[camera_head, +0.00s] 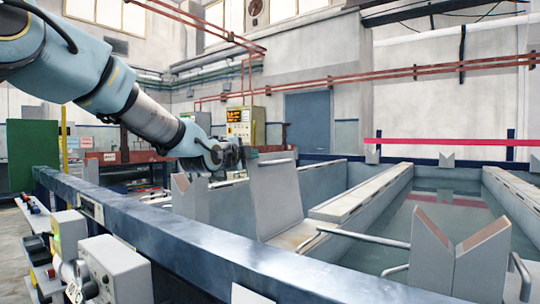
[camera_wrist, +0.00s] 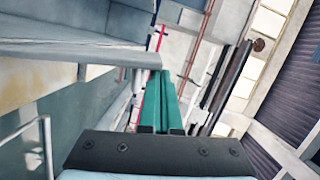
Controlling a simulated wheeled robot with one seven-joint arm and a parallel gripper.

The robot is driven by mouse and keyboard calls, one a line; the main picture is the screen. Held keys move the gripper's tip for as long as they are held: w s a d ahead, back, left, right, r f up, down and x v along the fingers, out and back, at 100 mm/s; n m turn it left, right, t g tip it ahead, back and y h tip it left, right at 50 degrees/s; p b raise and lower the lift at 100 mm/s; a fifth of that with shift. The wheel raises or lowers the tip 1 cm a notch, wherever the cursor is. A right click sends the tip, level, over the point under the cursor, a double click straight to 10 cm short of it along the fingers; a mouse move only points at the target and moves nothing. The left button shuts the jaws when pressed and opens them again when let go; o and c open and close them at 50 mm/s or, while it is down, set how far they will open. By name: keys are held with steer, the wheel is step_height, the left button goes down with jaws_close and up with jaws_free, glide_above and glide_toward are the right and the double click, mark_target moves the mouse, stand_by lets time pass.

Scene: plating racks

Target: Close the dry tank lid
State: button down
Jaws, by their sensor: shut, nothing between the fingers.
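The dry tank lid appears to be the flat grey panel (camera_head: 276,197) that stands raised, nearly upright, near the middle of the head view. In the wrist view, a grey plate (camera_wrist: 70,48) with a rounded end at the upper left looks like this lid, seen close up. My gripper (camera_head: 250,154) is at the lid's upper left edge in the head view. Its green fingers (camera_wrist: 160,92) are together and empty in the wrist view. The fingertips are close beside the plate's end; I cannot tell whether they touch it.
A blue rail (camera_head: 215,243) runs along the front of the tanks. A water-filled tank (camera_head: 410,225) lies to the right. Grey V-shaped supports (camera_head: 433,252) and a handrail (camera_head: 362,238) stand at the near right. A control box (camera_head: 115,270) sits at the lower left.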

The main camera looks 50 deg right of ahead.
steer(key=w+f+n+g+p, duration=0.1)
steer(key=w+f+n+p, duration=0.2)
steer(key=w, duration=0.6)
steer(key=w+f+n+y+p, duration=0.1)
steer(key=w+f+n+p, duration=0.3)
steer(key=w+f+p, duration=0.3)
steer(key=shift+w+f+g+p, duration=0.4)
steer(key=shift+w+p, duration=0.45)
steer(key=shift+w, duration=0.35)
